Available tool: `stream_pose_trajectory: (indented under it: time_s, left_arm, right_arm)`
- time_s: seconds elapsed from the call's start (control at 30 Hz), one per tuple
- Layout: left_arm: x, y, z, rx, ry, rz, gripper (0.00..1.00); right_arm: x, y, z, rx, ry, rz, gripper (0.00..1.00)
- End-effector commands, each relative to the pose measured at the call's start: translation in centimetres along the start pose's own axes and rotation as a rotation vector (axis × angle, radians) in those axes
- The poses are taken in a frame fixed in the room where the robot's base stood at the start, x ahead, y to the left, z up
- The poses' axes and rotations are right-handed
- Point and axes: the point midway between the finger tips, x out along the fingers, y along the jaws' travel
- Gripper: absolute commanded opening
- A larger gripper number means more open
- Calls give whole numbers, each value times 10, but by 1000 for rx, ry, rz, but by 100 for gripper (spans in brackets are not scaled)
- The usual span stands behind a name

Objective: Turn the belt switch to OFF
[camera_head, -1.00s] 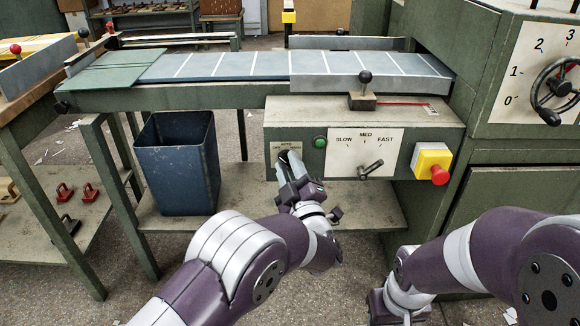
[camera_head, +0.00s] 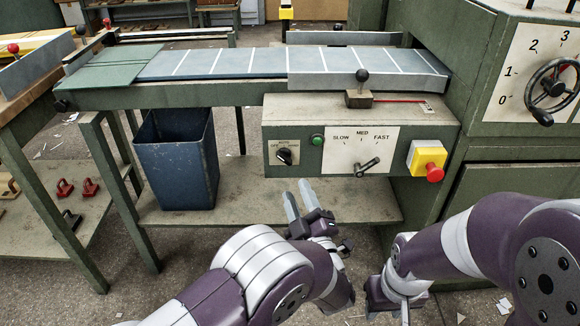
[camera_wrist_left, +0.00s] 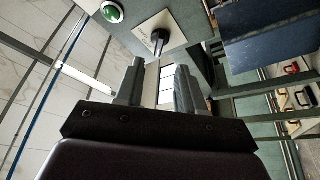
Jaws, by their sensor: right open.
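The belt switch is a black knob (camera_head: 285,157) on a small pale plate at the left of the control box front. Its body looks slanted to the upper left, but the lettering is too small to read its setting surely. In the left wrist view the knob (camera_wrist_left: 158,42) shows beyond the fingertips. My left gripper (camera_head: 297,192) is below and in front of the knob, apart from it, fingers spread and empty. In the left wrist view a gap shows between its fingers (camera_wrist_left: 158,70). My right gripper (camera_head: 400,308) is low at the bottom, mostly hidden by its arm, and open.
A green button (camera_head: 317,139), a speed lever (camera_head: 367,167) and a red stop button (camera_head: 434,172) on a yellow box share the control box front. The conveyor belt (camera_head: 240,63) runs above. A blue bin (camera_head: 177,165) stands on the shelf at left.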

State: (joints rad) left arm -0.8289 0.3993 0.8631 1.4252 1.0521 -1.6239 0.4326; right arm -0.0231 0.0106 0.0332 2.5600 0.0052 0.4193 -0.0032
Motion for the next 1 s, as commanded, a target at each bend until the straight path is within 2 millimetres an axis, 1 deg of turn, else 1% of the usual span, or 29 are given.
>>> stream_pose_trajectory:
  time_s: [0.03,0.1,0.23,0.33,0.77,0.83,0.87,0.93,0.97,1.0]
  left_arm:
    - [-11,3,-1,2,-4,2,38]
    - [-25,2,-1,2,-3,2,38]
    - [-41,0,0,1,-1,0,38]
    - [-44,-1,0,1,1,-1,38]
    - [-44,-1,1,8,-2,-2,38]
    - [-45,-7,14,37,-69,-27,38]
    - [-47,-10,27,58,-132,-36,38]
    - [-63,-25,68,157,-378,-50,38]
    - [-76,-29,88,212,-518,-46,38]
    - [-93,-35,106,295,-715,-43,38]
  right_arm:
    - [-7,0,-1,0,0,0,43]
    - [-10,0,-1,0,0,0,43]
    - [-13,0,-2,0,0,0,43]
    - [-13,0,-1,0,0,0,43]
    - [-12,0,-1,0,0,0,43]
    - [-12,0,-1,0,0,0,43]
    - [-12,0,-1,0,0,0,43]
    - [-12,0,-1,0,0,0,43]
    - [-12,0,-1,0,0,0,43]
    - [-14,0,-2,0,0,0,43]
